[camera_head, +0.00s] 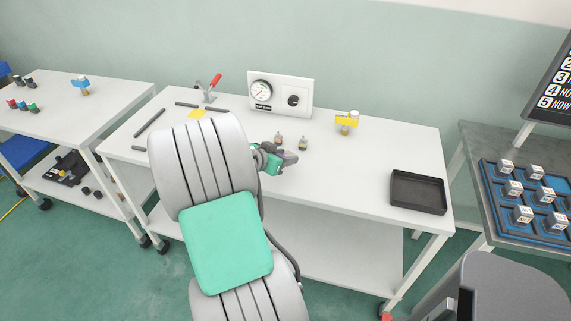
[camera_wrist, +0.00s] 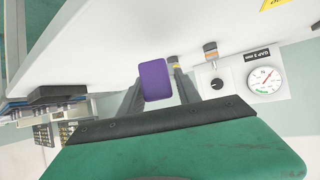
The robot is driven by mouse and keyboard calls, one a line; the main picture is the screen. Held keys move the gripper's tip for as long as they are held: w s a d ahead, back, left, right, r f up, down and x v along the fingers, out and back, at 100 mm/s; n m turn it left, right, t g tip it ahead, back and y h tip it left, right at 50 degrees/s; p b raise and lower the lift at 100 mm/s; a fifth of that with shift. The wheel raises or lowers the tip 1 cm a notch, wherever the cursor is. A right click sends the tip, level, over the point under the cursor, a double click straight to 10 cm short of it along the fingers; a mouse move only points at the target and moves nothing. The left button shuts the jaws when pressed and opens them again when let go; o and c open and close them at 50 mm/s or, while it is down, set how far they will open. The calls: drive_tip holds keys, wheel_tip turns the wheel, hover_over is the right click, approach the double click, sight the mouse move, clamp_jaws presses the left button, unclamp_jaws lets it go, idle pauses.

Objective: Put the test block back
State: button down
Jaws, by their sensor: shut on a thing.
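A purple block (camera_wrist: 153,80) sits between the two fingers of my gripper (camera_wrist: 158,92) in the wrist view. My gripper (camera_head: 290,158) is shut on it and is over the middle of the white table (camera_head: 360,165), seen from the head. The purple block (camera_head: 290,157) is small and partly hidden there by the gripper. Whether the block touches the table cannot be told. Two small brown-and-grey cylinders, one on the left (camera_head: 278,139) and one on the right (camera_head: 303,143), stand just behind the gripper. A white gauge panel (camera_head: 295,82) with a dial and a black knob stands at the back.
A black tray (camera_head: 418,192) lies at the table's right end. A yellow-topped piece (camera_head: 347,121) stands behind. A red-handled clamp (camera_head: 211,87), yellow square (camera_head: 197,114) and dark bars lie left. A blue tray (camera_head: 493,188) of several small units is on the right table. Bare tabletop separates gripper and black tray.

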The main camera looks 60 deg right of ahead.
sight(286, 173)
drive_tip(key=f, duration=0.3)
drive_tip(key=shift+d+f, duration=0.35)
drive_tip(key=shift+f, duration=0.05)
drive_tip(key=shift+f+b, duration=0.3)
drive_tip(key=shift+f, duration=0.05)
drive_tip(key=shift+f+b, duration=0.25)
drive_tip(key=shift+b, duration=0.05)
drive_tip(key=c, duration=0.9)
unclamp_jaws()
drive_tip(key=shift+o, duration=0.2)
drive_tip(key=shift+r, duration=0.1)
